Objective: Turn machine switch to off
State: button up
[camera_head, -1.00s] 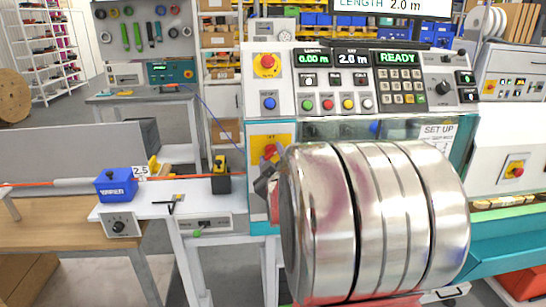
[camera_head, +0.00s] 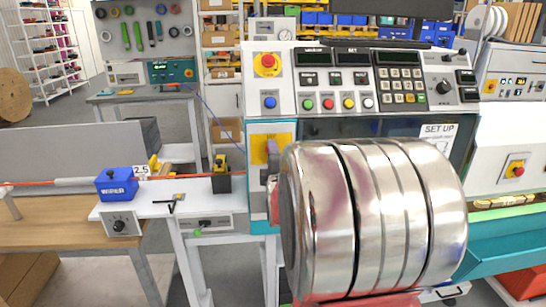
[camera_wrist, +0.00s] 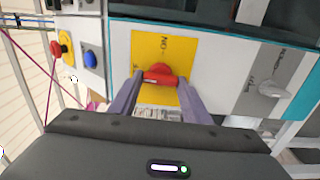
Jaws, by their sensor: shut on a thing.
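The machine switch is a red knob (camera_wrist: 160,73) on a yellow plate (camera_wrist: 150,45) in the wrist view. An ON mark shows upside down above the knob there. The knob's bar lies across the picture, between the two purple-grey fingers of my gripper (camera_wrist: 161,83). My gripper is shut on the knob. In the head view the yellow plate (camera_head: 285,141) shows on the machine's front, with a purple-grey finger before it. My silvery arm hides the knob and most of the gripper there. The machine's displays (camera_head: 353,58) are dark.
Above the switch are a red emergency button (camera_head: 267,62) and a blue button (camera_head: 269,102). A grey rotary switch (camera_wrist: 272,90) sits to the right in the wrist view. A blue box (camera_head: 116,183) stands on the bench at left, with an orange cable through it.

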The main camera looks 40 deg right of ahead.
jog(key=shift+a+f+n, duration=0.15)
jog(key=shift+f+n, duration=0.1)
jog(key=shift+n, duration=0.05)
jog(key=o, duration=1)
jog(key=shift+r, duration=0.15)
jog(key=shift+o, duration=0.2)
